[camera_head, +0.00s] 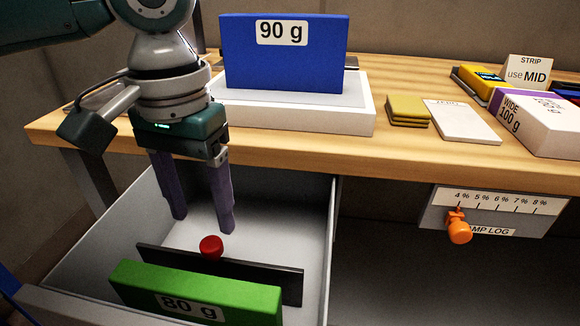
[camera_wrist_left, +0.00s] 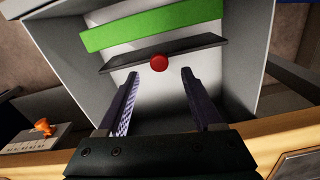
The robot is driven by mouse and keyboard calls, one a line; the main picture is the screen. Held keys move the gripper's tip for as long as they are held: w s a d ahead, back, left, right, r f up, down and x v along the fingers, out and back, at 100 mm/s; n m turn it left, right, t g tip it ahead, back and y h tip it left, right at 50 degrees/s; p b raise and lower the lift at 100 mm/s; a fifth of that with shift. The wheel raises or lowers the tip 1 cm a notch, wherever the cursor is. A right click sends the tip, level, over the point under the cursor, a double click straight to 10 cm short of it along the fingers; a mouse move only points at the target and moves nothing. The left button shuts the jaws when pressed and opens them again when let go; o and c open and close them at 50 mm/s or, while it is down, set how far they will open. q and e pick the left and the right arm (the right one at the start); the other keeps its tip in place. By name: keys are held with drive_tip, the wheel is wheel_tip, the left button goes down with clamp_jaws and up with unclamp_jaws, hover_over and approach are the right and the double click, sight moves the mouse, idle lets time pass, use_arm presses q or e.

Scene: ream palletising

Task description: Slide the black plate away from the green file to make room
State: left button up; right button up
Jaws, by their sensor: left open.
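The black plate (camera_head: 270,279) stands on edge across the open drawer, just behind the green file (camera_head: 240,296) marked "80 g". A red knob (camera_head: 211,247) sits at the plate's upper edge. The left wrist view also shows the black plate (camera_wrist_left: 199,47), the green file (camera_wrist_left: 150,28) and the red knob (camera_wrist_left: 159,63). My left gripper (camera_head: 204,226) points down into the drawer, behind the plate. Its purple fingers are apart and empty, and the knob lies ahead of them in the left wrist view (camera_wrist_left: 158,72). My right gripper is not in view.
The drawer (camera_head: 318,230) has free floor behind the plate, under my gripper. The wooden table (camera_head: 400,152) overhangs its back. On the table are a blue "90 g" file (camera_head: 285,70) on a white block (camera_head: 330,121), yellow pads (camera_head: 408,110) and a white pack (camera_head: 545,130). An orange slider knob (camera_head: 459,231) sticks out below.

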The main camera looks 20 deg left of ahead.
sight(210, 242)
use_arm(q)
wheel_tip(210, 242, down, 5)
drive_tip(key=shift+w+r+b, duration=0.1)
drive_tip(key=shift+b, duration=0.45)
drive_tip(key=shift+c, duration=0.3)
clamp_jaws()
idle(0.8)
